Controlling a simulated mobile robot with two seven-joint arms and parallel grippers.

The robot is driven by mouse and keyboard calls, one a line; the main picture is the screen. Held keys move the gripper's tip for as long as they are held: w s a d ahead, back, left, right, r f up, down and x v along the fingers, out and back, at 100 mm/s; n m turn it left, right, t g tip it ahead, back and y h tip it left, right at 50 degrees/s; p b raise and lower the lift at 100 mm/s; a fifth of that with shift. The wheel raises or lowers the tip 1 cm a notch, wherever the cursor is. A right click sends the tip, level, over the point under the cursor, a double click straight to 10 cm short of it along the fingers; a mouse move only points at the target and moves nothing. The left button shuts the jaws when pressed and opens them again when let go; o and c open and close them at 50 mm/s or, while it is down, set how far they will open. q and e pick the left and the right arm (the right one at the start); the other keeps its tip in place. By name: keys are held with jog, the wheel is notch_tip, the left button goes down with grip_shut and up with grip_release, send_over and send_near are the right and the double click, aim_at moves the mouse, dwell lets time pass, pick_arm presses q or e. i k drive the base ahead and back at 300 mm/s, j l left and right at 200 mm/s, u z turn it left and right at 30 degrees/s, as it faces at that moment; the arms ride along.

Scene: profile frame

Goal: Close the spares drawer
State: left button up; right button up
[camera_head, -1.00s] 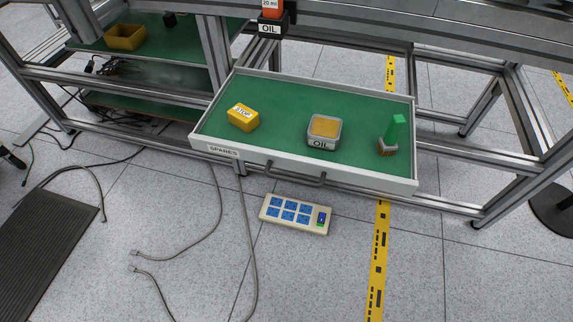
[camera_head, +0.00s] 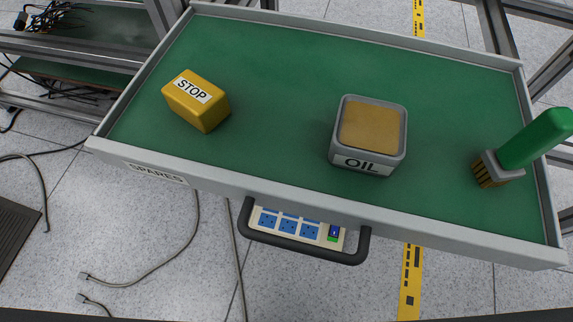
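The spares drawer (camera_head: 262,112) is pulled out and fills most of the head view. Its front panel carries a SPARES label (camera_head: 156,173) at the left. A dark bar handle (camera_head: 304,247) is fixed to the front panel near its middle. On the green drawer floor sit a yellow STOP box (camera_head: 197,101) at the left, a grey OIL container (camera_head: 368,136) with a tan top in the middle, and a green-handled brush (camera_head: 523,150) at the right. Neither gripper shows in the head view.
A power strip (camera_head: 298,226) with blue sockets lies on the floor below the handle and is partly hidden by it. Grey cables (camera_head: 196,235) lie on the floor at the left. Frame rails (camera_head: 497,30) stand behind at the right. A dark mat (camera_head: 14,238) is at the left edge.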

aim_at(284, 78)
jog(key=k, duration=0.95)
